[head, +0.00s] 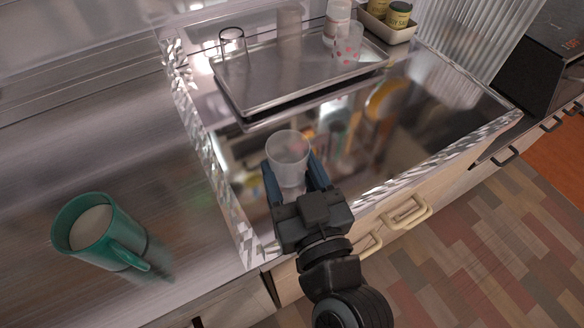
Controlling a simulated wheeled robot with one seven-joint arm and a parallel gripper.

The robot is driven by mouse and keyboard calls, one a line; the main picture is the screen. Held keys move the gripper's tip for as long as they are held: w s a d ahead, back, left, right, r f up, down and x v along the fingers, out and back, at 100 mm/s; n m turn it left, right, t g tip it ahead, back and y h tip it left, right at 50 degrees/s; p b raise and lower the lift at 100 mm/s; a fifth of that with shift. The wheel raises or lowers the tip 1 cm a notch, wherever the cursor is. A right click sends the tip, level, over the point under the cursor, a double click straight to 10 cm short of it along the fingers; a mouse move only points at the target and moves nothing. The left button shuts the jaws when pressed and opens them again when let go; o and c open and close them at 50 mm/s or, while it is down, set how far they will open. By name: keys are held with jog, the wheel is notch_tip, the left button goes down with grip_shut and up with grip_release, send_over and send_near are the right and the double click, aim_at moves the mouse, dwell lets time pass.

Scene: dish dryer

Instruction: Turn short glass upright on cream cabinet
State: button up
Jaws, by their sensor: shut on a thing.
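A short frosted glass (288,152) is between the two fingers of my gripper (292,175) in the head view. My gripper is shut on it, with a blue finger on each side. The glass's round end faces up and away from me; I cannot tell for sure whether this is its mouth or its base. It is over the shiny, mirror-like counter top (400,150) of the cream cabinet (385,208). I cannot tell whether the glass touches the surface.
A metal tray (270,88) at the back holds a clear glass (232,42) and a red-spotted glass (347,45). A bin (388,30) with jars stands at the back right. A green mug (95,230) stands at lower left. The counter right of my gripper is clear.

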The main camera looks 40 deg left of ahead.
jog(key=shift+f, duration=0.1)
jog(key=o, duration=1.1)
jog(key=shift+o, duration=0.2)
jog(key=shift+b+v, duration=1.2)
jog(key=shift+v, duration=1.75)
jog(key=shift+d, duration=0.1)
